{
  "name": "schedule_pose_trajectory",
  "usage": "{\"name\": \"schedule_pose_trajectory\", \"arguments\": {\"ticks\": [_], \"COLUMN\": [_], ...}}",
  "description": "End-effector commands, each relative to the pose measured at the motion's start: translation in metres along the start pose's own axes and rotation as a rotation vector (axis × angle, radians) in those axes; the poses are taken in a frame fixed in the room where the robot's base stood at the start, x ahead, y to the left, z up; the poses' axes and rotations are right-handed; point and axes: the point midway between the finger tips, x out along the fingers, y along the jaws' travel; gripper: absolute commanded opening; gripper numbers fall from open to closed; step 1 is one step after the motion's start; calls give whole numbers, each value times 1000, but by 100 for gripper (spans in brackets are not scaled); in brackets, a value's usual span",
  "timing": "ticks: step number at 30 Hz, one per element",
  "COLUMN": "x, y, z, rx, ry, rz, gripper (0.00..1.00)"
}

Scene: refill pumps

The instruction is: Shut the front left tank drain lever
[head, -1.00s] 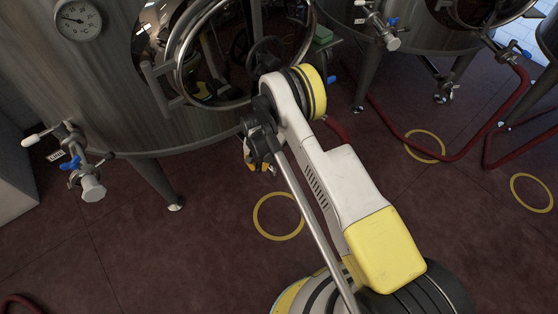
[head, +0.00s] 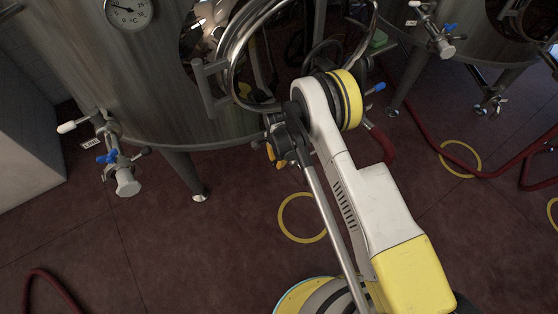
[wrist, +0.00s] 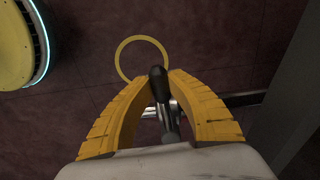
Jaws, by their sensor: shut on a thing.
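The steel tank (head: 150,90) with a round dial fills the left and middle of the head view. My gripper (wrist: 160,76) shows in the wrist view with its two yellow fingers on both sides of a black-tipped lever (wrist: 158,87), shut on it. The lever's lower part and a steel fitting (wrist: 173,108) show between and behind the fingers. In the head view my gripper (head: 276,157) is low beside the tank, mostly hidden by my arm. The lever cannot be made out there.
A side outlet valve (head: 110,150) with blue and white handles juts from the tank's left. An open round hatch (head: 240,80) is above my gripper. A tank leg (head: 184,175), a red hose (head: 382,145) and a yellow floor ring (head: 283,217) are near.

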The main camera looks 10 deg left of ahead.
Motion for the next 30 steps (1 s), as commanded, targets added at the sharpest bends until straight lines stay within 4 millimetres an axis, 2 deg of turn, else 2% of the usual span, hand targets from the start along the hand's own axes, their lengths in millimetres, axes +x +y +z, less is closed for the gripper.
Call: {"name": "schedule_pose_trajectory", "arguments": {"ticks": [20,21,22,30], "x": [0,0,0,0], "y": [-2,-2,-2,-1], "z": [-1,-1,-1,-1], "rx": [57,57,57,57], "ry": [0,1,1,0], "rz": [-4,-5,-4,-2], "gripper": [0,32,41,43]}}
